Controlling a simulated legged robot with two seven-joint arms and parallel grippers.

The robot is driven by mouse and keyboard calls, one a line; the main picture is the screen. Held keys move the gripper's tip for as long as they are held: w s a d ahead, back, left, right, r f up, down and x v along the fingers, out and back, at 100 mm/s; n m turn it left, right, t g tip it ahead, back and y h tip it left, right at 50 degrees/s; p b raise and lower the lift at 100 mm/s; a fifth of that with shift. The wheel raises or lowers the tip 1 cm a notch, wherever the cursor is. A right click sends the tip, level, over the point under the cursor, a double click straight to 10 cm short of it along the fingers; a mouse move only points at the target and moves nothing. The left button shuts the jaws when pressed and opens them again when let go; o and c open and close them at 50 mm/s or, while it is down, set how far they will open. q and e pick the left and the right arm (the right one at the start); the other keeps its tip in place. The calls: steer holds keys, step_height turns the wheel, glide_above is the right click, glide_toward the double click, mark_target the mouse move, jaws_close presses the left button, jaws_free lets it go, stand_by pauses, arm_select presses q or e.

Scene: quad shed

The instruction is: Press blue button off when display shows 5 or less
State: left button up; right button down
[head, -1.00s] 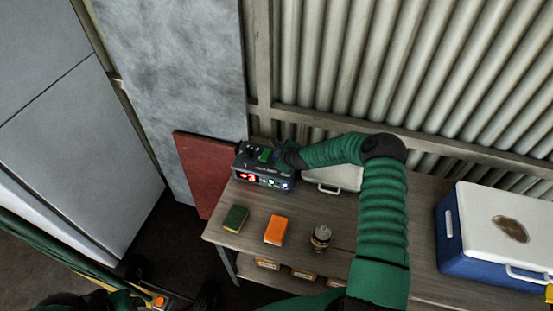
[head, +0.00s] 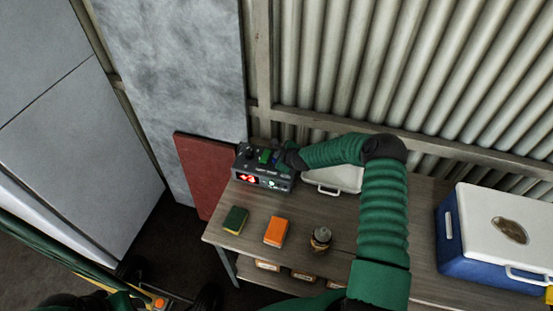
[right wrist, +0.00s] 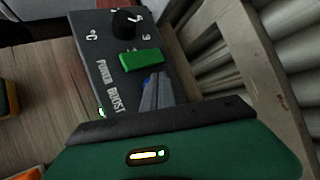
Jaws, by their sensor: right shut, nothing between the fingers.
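A dark grey device box (head: 252,174) stands at the back left of the bench, and its front display (head: 246,179) glows red and seems to read "+3". Its top, lettered "POWER BOOST", carries a black knob (right wrist: 125,22) and a green button (right wrist: 142,61) in the right wrist view. A bit of blue button (right wrist: 151,79) shows at my right gripper's fingers (right wrist: 155,92). My right gripper (head: 278,157) is shut and empty, with its fingertips over the blue button; the fingers hide most of it, so I cannot tell whether they touch. My left gripper is not clearly visible.
A green sponge-like block (head: 235,220), an orange block (head: 276,231) and a small bottle (head: 320,239) stand on the bench (head: 345,212) in front. A white case (head: 338,179) is right of the box. A blue and white cooler (head: 495,240) stands far right. A corrugated wall closes the back.

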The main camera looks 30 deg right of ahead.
steer(key=shift+r, duration=0.4)
step_height(320, 180, up, 5)
steer(key=p, duration=0.3)
steer(key=shift+p, duration=0.4)
stand_by(0.3)
